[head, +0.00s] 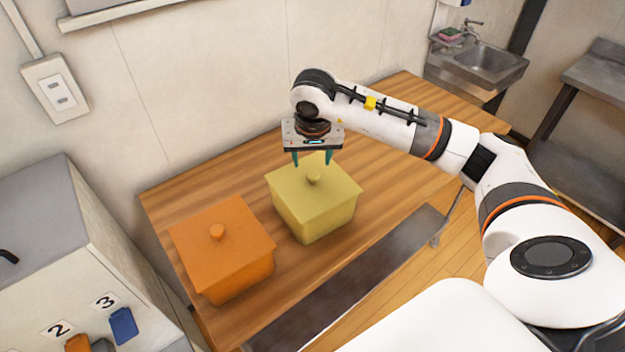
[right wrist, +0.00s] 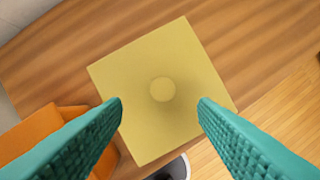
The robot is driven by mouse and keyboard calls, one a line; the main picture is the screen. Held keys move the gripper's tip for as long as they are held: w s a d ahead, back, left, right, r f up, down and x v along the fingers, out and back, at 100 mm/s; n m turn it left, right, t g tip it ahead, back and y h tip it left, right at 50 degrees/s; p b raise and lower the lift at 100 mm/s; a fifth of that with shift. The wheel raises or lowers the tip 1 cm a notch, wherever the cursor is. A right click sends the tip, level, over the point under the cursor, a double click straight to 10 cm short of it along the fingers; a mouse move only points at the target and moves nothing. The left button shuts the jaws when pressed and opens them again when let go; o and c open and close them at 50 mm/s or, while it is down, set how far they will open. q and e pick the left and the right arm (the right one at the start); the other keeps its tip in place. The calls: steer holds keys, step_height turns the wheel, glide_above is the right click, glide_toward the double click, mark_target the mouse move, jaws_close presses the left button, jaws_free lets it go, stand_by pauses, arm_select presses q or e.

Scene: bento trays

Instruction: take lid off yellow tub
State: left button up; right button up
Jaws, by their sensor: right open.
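The yellow tub (head: 313,222) stands on the wooden table with its square yellow lid (head: 334,189) on top. A round knob (head: 313,178) sits in the middle of the lid. My right gripper (head: 313,160) is open and empty above the lid, pointing down. In the right wrist view the lid (right wrist: 150,60) lies below the teal fingers (right wrist: 160,106), and the knob (right wrist: 162,90) shows between them, a little toward the top of the picture. The fingers look clear of the knob. My left gripper is not in view.
An orange tub (head: 238,283) with an orange lid (head: 200,245) stands to the left of the yellow tub. The wooden table (head: 400,110) is clear toward the back right. A wall is behind it, and a grey cabinet (head: 40,215) stands at the left.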

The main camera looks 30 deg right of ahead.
mark_target(312, 174)
steer(key=shift+x, duration=0.85)
steer(key=p+x, duration=0.3)
steer(key=x, duration=0.2)
steer(key=shift+d, duration=0.15)
steer(key=shift+f, duration=0.15)
steer(key=c, duration=1)
